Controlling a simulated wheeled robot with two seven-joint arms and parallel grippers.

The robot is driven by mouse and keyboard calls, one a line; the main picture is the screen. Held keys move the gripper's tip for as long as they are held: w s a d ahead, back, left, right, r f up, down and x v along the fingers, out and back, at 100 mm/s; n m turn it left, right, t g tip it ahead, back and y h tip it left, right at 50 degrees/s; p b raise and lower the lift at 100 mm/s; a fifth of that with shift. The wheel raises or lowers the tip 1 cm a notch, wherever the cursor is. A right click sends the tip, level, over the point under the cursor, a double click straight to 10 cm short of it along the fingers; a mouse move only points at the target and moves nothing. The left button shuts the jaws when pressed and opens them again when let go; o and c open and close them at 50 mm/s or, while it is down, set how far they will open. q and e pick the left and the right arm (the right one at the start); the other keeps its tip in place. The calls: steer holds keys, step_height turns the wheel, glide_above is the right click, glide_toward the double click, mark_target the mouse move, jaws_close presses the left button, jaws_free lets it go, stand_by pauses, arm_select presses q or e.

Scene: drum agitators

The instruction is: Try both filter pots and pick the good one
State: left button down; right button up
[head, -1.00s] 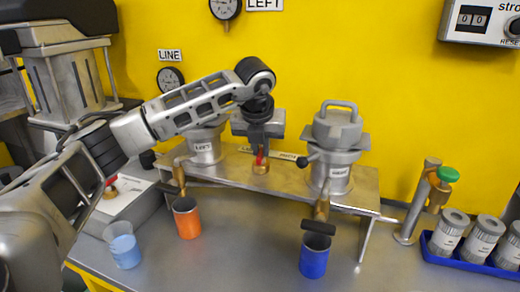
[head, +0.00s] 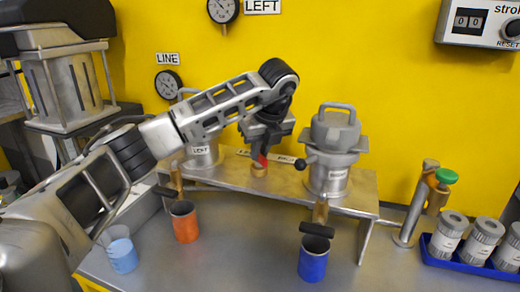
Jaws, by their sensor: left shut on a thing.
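Two grey metal filter pots stand on a raised metal bench. The right pot (head: 329,178) has a lid with a loop handle and a lever with a dark knob. My left gripper (head: 261,157) points down between the pots, shut on the red handle (head: 262,160) of a brass valve (head: 259,170). An orange cup (head: 185,226) stands below the left pot's spout and a blue cup (head: 313,262) below the right one's. My right gripper is not in view.
A beaker of blue liquid (head: 122,256) stands at the front left. A green-topped tap (head: 446,176) and a blue tray (head: 452,262) of grey canisters are at the right. Gauges (head: 168,84) and a counter box (head: 480,22) are on the yellow wall.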

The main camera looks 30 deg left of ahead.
arm_select(q)
steer(key=shift+r, duration=0.1)
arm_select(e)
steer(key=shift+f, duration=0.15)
arm_select(q)
steer(key=c, duration=1.5)
jaws_free()
steer(key=shift+o, duration=0.2)
